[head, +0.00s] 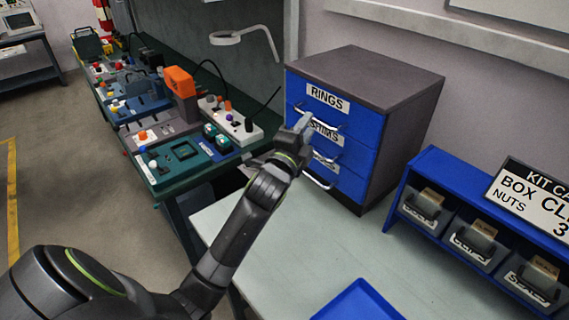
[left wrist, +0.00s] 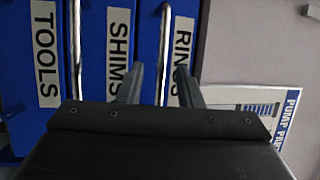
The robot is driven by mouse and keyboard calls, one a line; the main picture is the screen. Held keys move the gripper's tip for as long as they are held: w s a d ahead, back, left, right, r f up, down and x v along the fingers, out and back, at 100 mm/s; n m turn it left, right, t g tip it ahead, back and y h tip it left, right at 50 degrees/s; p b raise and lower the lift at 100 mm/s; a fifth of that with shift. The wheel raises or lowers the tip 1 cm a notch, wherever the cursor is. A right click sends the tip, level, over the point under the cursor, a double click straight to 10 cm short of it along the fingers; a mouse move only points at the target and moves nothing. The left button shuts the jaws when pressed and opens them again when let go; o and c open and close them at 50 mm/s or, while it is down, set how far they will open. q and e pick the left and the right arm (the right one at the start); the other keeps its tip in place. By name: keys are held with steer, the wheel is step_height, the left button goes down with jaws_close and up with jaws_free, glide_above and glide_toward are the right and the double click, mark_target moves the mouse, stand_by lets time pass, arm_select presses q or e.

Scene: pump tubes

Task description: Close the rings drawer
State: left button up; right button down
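The blue rings drawer (head: 357,118) is the top one of three in a dark-topped cabinet. Its front looks flush or nearly flush with the cabinet; I cannot tell whether a small gap is left. My left gripper (head: 304,122) is in front of the drawers, close to the rings handle (head: 322,121) and partly covering the shims label. In the left wrist view, the two fingers (left wrist: 158,88) are apart, with the rings handle (left wrist: 164,45) showing between them. I see no clear contact. The rings label (left wrist: 183,62) is partly hidden by a finger. My right gripper is out of view.
The shims drawer (head: 362,157) and tools drawer (head: 347,182) sit below, each with a metal handle. A blue kit rack (head: 437,158) stands to the right, and a blue tray (head: 360,300) lies in front. A cluttered green bench (head: 165,190) is at left. The pale tabletop (head: 300,245) is clear between.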

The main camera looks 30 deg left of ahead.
arm_select(q)
steer(key=s+f+b, duration=0.2)
steer(key=s+b, duration=0.1)
steer(key=s, duration=0.9)
steer(key=shift+s+d+f, duration=0.15)
steer(key=shift+s+d, duration=0.2)
steer(key=shift+d, duration=0.05)
